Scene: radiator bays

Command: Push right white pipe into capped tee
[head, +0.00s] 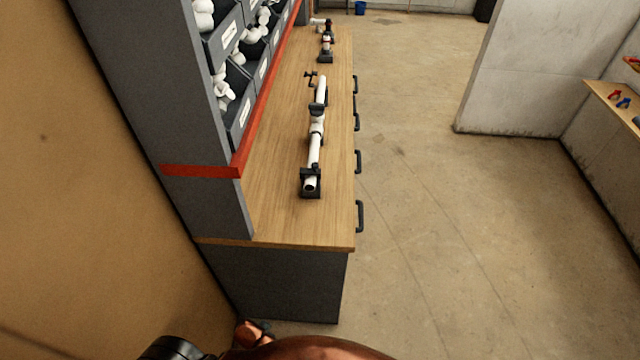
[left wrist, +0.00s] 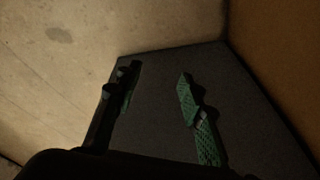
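On the wooden workbench (head: 285,180) a line of white pipework runs away from me. Its near white pipe (head: 314,155) rests in a black clamp stand (head: 311,185) at the close end. A white tee (head: 317,126) sits in the middle, and a far white pipe (head: 322,88) extends beyond a second black holder (head: 318,109). Whether the pipes are fully seated in the tee is too small to tell. My left gripper (left wrist: 158,76) is open and empty, with green-padded fingers apart, in front of a dark grey panel, away from the pipework. My right gripper cannot be made out.
Grey bins (head: 238,100) of white fittings and a red-edged shelf (head: 200,170) border the bench's left side. Dark handles (head: 359,215) stick out along its right edge. Another pipe assembly (head: 326,45) stands farther back. The concrete floor (head: 440,220) to the right is clear.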

